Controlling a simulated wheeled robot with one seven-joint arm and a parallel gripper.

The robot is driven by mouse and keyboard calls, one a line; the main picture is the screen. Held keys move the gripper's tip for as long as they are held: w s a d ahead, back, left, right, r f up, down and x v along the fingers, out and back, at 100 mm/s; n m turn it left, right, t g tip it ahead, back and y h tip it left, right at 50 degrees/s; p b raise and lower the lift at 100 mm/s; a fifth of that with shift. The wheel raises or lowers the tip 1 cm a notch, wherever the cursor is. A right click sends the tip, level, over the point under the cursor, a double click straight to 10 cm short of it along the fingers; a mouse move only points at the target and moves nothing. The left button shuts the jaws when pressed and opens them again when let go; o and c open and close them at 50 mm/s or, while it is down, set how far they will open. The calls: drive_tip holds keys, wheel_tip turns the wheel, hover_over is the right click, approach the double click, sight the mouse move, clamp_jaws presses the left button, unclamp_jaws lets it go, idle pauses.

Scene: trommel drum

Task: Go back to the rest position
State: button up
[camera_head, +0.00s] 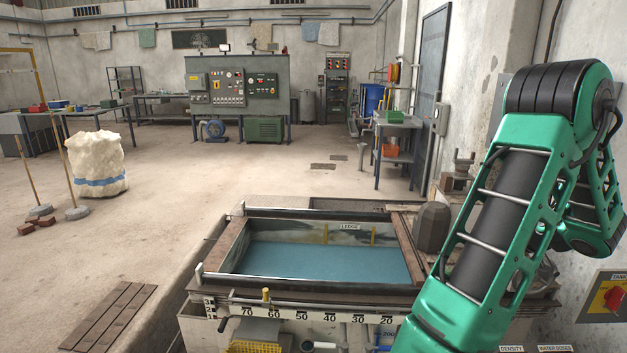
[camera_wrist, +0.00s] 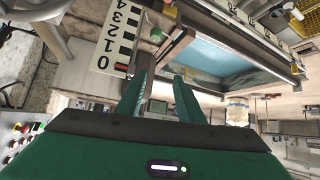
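My green arm (camera_head: 505,205) fills the right side of the head view, bent at a joint near the top right. My gripper is not visible in that view. In the wrist view my gripper (camera_wrist: 159,86) has its two green fingers apart, with nothing visible between them. A scale plate marked 0 to 4 (camera_wrist: 117,45) shows just beyond the left finger. The tank (camera_wrist: 208,58) of blue liquid lies past the fingertips, and the wrist picture is turned, with the room at lower right.
The rectangular tank (camera_head: 212,268) with blue liquid and a numbered scale stands before me. A red switch on a yellow panel (camera_head: 612,297) is at the right edge, near my arm. A grey weight-like block (camera_head: 432,227) sits by the tank. The floor (camera_head: 235,180) beyond is mostly clear.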

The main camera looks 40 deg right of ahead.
drive_tip(key=w+a+r+g+y, duration=0.2)
drive_tip(key=w+a, duration=0.5)
drive_tip(key=a, duration=0.4)
drive_tip(key=w+a+r+g+y, duration=0.2)
drive_tip(key=w+a, duration=0.5)
drive_tip(key=a, duration=0.5)
drive_tip(key=s+a+r+g, duration=0.1)
drive_tip(key=s+a, duration=0.4)
drive_tip(key=a, duration=0.6)
drive_tip(key=s+a+r+m+g, duration=0.1)
drive_tip(key=s+a+g, duration=0.2)
drive_tip(key=a, duration=0.9)
drive_tip(key=shift+s+a+g+y, duration=0.2)
drive_tip(key=shift+s+g+y, duration=0.15)
drive_tip(key=shift+s, duration=0.7)
drive_tip(key=shift+w+f, duration=0.25)
drive_tip(key=shift+w, duration=0.4)
